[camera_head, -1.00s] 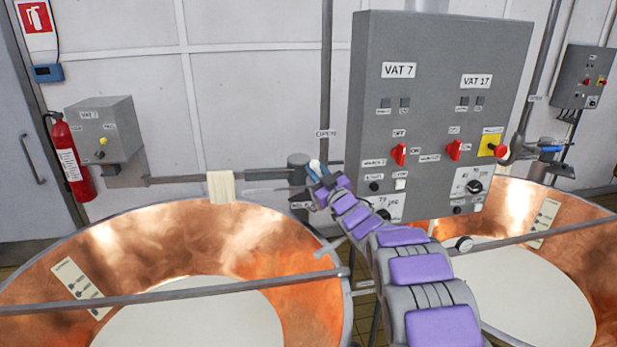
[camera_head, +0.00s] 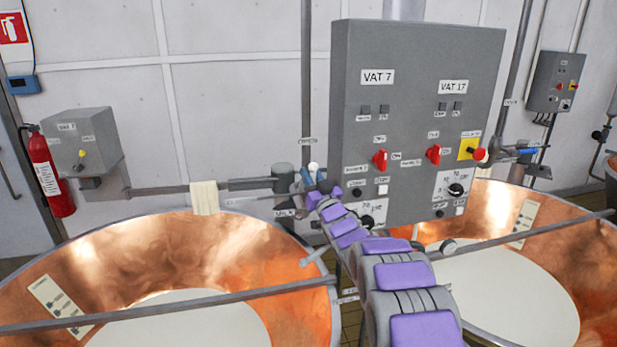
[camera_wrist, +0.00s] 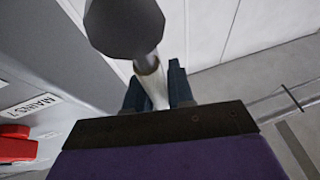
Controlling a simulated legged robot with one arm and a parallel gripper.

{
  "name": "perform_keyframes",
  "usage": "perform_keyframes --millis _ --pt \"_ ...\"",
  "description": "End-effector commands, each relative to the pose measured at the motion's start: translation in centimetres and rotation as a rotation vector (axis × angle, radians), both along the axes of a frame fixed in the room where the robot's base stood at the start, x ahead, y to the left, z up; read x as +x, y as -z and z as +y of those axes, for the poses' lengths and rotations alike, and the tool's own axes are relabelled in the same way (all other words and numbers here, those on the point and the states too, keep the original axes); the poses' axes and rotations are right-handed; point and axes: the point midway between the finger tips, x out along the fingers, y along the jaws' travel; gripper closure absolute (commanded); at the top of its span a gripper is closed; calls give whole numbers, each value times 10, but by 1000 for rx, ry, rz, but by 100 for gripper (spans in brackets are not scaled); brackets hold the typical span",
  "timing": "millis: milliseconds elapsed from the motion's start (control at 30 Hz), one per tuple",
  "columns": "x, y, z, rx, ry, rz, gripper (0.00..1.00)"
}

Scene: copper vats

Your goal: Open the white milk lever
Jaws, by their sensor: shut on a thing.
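The white milk lever (camera_wrist: 153,83) runs between the two dark blue fingers of my gripper (camera_wrist: 157,92) in the wrist view, with a round grey-looking knob beyond them. My gripper is shut on the lever. In the head view the lever's white knob (camera_head: 313,167) shows just above my gripper (camera_head: 308,180), right of the grey cylindrical valve (camera_head: 283,178) at the pipe's end. My purple-padded arm hides the lever's lower part and part of the small label there.
A grey VAT 7 / VAT 17 control panel (camera_head: 415,110) with red switches stands close behind and right of my arm. Copper vats flank my arm; the left vat (camera_head: 235,250) has a bar (camera_head: 190,306) across it.

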Motion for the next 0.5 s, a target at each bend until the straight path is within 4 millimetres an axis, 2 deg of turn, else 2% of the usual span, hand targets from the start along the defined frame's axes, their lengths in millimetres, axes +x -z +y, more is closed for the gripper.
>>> perform_keyframes --millis 33,200,233,433,500 --pt "1 11 0 -4 1 20 100" --pt "1 11 0 -5 1 20 100" --pt "2 11 0 -5 1 20 76" --pt "0 6 1 -4 0 10 57" --pt "0 5 1 -3 0 9 57"
